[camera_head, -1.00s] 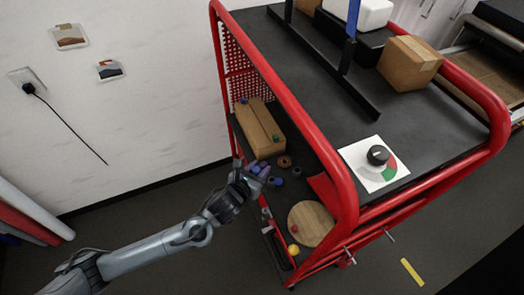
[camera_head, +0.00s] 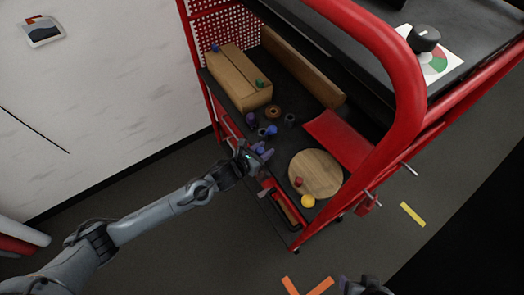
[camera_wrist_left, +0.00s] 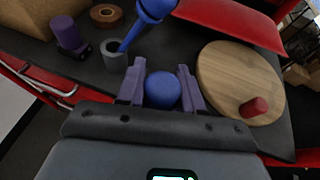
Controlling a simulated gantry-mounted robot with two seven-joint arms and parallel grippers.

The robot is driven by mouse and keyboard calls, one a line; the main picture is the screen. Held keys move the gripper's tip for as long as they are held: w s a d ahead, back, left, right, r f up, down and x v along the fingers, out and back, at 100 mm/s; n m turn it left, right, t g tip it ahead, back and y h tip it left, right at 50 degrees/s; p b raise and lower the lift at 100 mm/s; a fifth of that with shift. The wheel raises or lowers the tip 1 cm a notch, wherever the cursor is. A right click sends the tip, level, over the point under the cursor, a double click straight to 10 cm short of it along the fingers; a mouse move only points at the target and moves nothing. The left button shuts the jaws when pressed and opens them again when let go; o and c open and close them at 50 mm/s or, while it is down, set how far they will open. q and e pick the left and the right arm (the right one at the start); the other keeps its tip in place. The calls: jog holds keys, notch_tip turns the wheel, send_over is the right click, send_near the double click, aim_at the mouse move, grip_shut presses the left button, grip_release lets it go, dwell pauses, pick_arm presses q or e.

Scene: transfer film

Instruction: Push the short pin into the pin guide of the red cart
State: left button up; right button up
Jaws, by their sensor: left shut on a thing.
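The red cart (camera_head: 385,75) fills the upper right of the head view. Two metal pins stick out of its near right side: one (camera_head: 409,168) higher up, and one (camera_head: 374,190) lower by a small red block (camera_head: 366,206). I cannot tell which is the short pin, and no pin guide is clearly seen. My left gripper (camera_head: 262,151) is over the lower shelf's near edge. In the left wrist view its purple fingers are shut on a blue ball (camera_wrist_left: 163,90). What looks like my right gripper (camera_head: 363,286) is cut off at the bottom edge, its jaws unclear.
On the lower shelf are a cardboard box (camera_head: 240,78), a round wooden board (camera_head: 318,172) with a red piece (camera_head: 298,182), a yellow ball (camera_head: 308,201), a brown ring (camera_head: 273,112) and a blue-handled tool (camera_wrist_left: 151,10). Open floor lies right of the cart.

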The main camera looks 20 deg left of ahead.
dwell(0.3)
pick_arm(q)
jog(key=shift+f, duration=0.1)
jog(key=shift+f+b, duration=2.1)
jog(key=shift+f, duration=0.45)
jog(key=shift+f, duration=0.2)
jog(key=shift+f+b, duration=0.25)
jog(key=shift+b, duration=0.1)
jog(key=o, duration=1.1)
jog(key=shift+f, duration=0.1)
jog(key=shift+c, duration=0.2)
jog(key=shift+o, duration=0.2)
jog(key=shift+a, duration=0.1)
